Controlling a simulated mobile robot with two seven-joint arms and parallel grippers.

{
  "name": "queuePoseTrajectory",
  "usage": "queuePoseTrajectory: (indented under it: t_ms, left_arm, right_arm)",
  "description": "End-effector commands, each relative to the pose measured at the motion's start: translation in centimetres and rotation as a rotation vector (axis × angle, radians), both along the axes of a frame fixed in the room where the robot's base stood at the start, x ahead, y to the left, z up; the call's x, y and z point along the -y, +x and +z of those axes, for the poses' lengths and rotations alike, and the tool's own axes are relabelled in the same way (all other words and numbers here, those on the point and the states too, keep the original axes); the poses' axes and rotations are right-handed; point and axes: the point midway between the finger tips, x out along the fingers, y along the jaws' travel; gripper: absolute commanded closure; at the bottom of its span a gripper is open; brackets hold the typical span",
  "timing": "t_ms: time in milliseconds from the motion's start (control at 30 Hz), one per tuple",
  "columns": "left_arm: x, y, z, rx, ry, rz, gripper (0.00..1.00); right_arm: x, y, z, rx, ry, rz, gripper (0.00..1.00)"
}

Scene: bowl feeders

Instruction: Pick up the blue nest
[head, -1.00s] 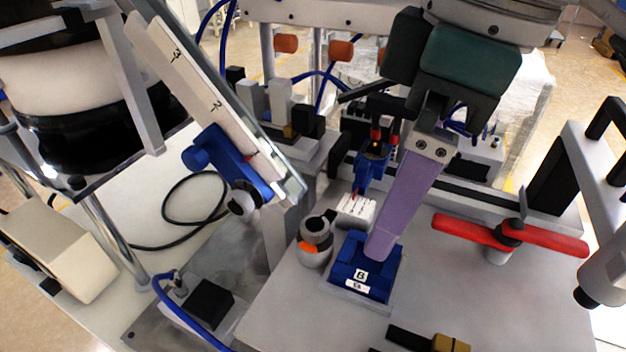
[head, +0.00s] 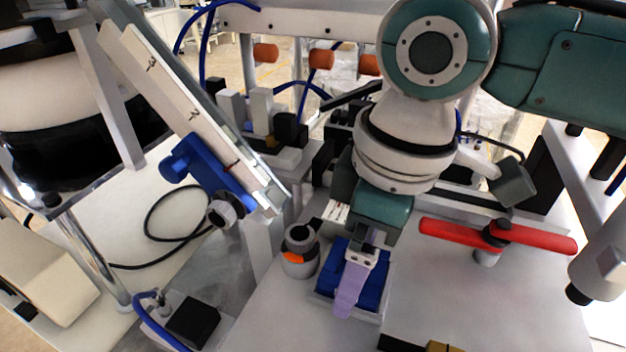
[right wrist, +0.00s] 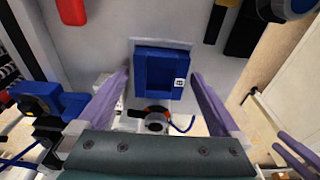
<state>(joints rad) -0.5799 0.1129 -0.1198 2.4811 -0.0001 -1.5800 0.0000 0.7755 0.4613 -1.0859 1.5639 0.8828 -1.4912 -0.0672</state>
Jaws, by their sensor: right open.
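The blue nest (head: 374,284) is a squarish blue block on the grey table in the head view, partly covered by my right gripper (head: 347,300). In the right wrist view the blue nest (right wrist: 157,62) shows a small white label with a letter and lies between the open purple fingers of my right gripper (right wrist: 160,75). A gap shows on each side, and the fingers hold nothing. At the lower right of the wrist view are purple finger-like parts, apparently my left gripper (right wrist: 297,150); its opening is unclear.
A grey cylindrical fixture with an orange mark (head: 299,254) stands close left of the nest. A red bar-shaped knob (head: 497,235) is to the right. The sloped feeder rail (head: 190,115) rises at the left.

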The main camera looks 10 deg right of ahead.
Motion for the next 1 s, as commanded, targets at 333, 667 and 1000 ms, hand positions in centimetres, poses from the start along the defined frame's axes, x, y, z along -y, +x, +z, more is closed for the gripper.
queuePoseTrajectory:
  t_ms: [333,667,1000]
  left_arm:
    - [-0.18,-0.03,-0.04,-0.001,0.007,-0.004,0.5]
    - [-0.28,-0.04,-0.05,-0.001,0.011,-0.007,0.5]
    - [-0.25,-0.06,-0.06,-0.002,0.01,-0.007,0.5]
  right_arm:
    - [0.0,0.01,0.05,0.0,0.0,0.0,0.22]
    - [0.0,0.02,0.08,0.0,0.001,-0.001,0.6]
    - [-0.01,0.06,0.14,0.002,0.001,-0.001,0.93]
